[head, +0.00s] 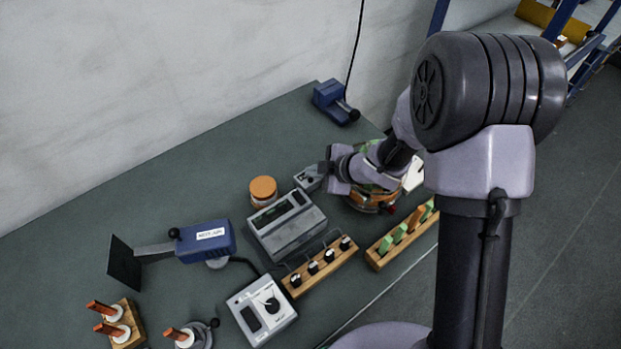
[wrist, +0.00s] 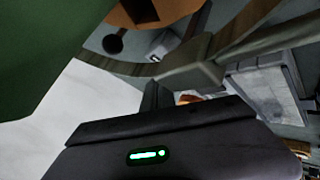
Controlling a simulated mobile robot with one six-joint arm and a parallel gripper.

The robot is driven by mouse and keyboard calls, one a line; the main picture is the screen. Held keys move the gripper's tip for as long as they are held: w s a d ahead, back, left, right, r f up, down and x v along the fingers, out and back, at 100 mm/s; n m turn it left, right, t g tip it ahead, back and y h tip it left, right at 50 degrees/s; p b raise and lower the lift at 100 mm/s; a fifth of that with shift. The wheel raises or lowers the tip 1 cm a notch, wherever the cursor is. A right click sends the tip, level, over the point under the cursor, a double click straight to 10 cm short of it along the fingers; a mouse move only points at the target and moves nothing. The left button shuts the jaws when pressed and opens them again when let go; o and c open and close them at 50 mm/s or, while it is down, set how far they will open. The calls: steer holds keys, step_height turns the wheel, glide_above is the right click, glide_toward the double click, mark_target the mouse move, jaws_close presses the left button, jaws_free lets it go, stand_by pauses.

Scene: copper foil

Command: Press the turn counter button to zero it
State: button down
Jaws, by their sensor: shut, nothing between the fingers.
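A small grey box (head: 306,180), which looks like the turn counter, sits on the bench beside the green and orange winder (head: 370,196). Its button cannot be made out. My gripper (head: 325,170) is shut and empty, reaching over from the right, with its tip at the right end of the box. I cannot tell whether it touches. In the wrist view the dark fingers (wrist: 156,94) are close together, and a grey block with arms (wrist: 190,72) lies close past them. Part of the winder is hidden by my arm.
A grey instrument with a display (head: 287,222) and an orange-lidded jar (head: 263,190) stand left of the gripper. Wooden racks (head: 320,268) line the front edge. A blue device (head: 334,102) stands at the back. The bench (head: 230,155) is clear behind the jar.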

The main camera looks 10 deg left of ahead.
steer(key=shift+f, duration=0.35)
steer(key=shift+f+b, duration=0.45)
steer(key=shift+b, duration=0.05)
stand_by(0.4)
steer(key=shift+r+p, duration=0.85)
step_height(320, 180, up, 5)
steer(key=p, duration=0.4)
steer(key=shift+p, duration=0.35)
stand_by(0.3)
